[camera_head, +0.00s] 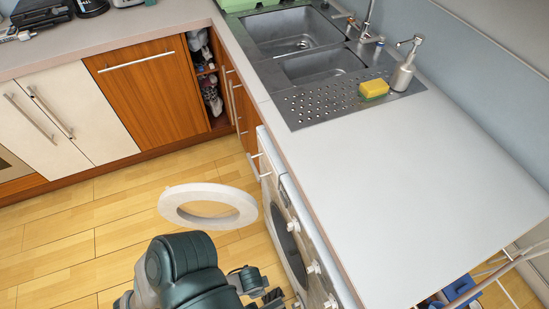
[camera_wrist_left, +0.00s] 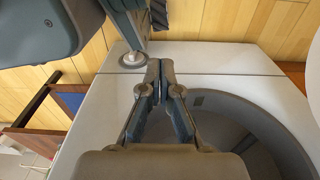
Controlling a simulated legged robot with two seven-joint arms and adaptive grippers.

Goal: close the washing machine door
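The washing machine (camera_head: 300,244) stands under the counter at the lower middle of the head view, its front facing left. Its round door (camera_head: 172,203), a pale ring, stands open, swung out from the front over the floor. The dark round opening also shows at the right of the left wrist view, in the machine's pale front (camera_wrist_left: 225,60). My left gripper (camera_wrist_left: 160,65) is in front of that face, beside the opening, its fingertips together with nothing seen between them. A dark arm of mine rises at the bottom of the head view, near the door; its fingertips are not clear there. I cannot make out my right gripper.
The counter (camera_head: 400,150) overhangs the machine and holds a sink (camera_head: 295,35), a yellow sponge (camera_head: 374,88) and a soap dispenser (camera_head: 402,72). Wooden cabinets (camera_head: 150,90) line the back. The wooden floor (camera_head: 60,240) left of the door is clear.

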